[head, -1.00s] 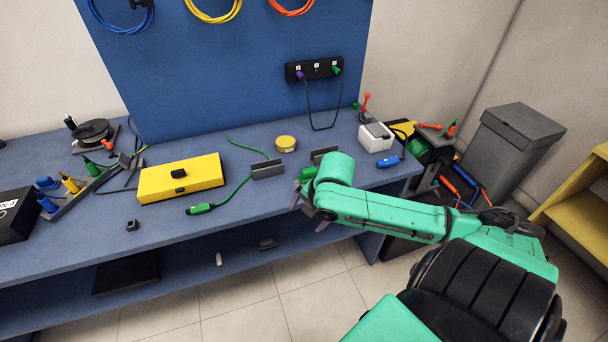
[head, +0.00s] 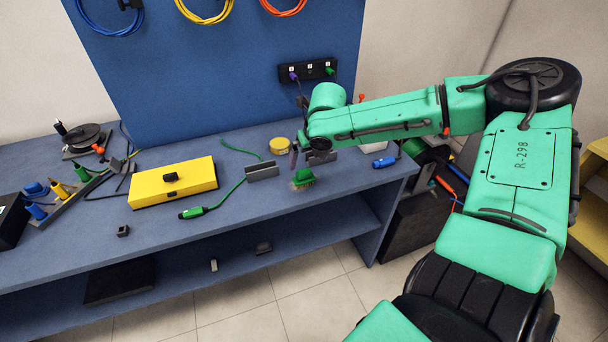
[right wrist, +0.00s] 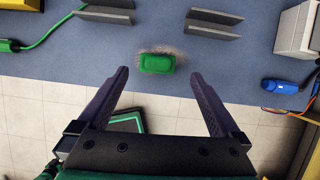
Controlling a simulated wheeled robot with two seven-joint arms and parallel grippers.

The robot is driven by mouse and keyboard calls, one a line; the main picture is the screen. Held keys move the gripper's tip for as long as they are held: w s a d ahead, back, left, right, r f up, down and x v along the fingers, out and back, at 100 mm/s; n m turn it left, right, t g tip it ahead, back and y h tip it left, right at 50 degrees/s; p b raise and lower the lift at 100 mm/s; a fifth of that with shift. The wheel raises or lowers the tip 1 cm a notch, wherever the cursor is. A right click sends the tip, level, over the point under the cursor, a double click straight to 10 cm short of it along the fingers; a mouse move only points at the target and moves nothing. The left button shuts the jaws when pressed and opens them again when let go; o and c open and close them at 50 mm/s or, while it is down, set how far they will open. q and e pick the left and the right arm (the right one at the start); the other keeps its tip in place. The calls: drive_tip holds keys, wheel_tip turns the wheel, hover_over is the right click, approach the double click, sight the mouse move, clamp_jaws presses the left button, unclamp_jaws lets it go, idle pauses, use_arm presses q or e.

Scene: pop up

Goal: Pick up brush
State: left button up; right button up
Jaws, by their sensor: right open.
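The brush (head: 303,177) has a green back and pale bristles. It lies on the blue workbench (head: 245,205) near its front edge. In the right wrist view the brush (right wrist: 157,63) lies beyond the fingertips, centred between their lines, touching neither. My right gripper (right wrist: 160,75) is open and empty, its two dark purple fingers spread apart. In the head view the right gripper (head: 302,158) is above the bench just behind the brush, partly hidden by my wrist. My left gripper does not show.
Grey brackets (head: 262,171) stand left of the brush and behind it. A green cable with a plug (head: 193,212) and a yellow box (head: 172,183) lie further left. A blue connector (head: 385,161) is to the right.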

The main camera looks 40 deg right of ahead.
sight(304, 171)
drive_tip(key=x, duration=0.2)
drive_tip(key=shift+w+f, duration=0.15)
drive_tip(key=shift+f, duration=0.1)
drive_tip(key=b+x, duration=0.1)
drive_tip(key=x, duration=0.4)
drive_tip(key=shift+a+f, duration=0.1)
drive_tip(key=shift+a, duration=0.05)
drive_tip(key=c, duration=1.4)
wheel_tip(304, 171, up, 20)
drive_tip(key=p, duration=0.2)
drive_tip(key=shift+p, duration=0.4)
drive_tip(key=o, duration=1)
drive_tip(key=c, duration=0.6)
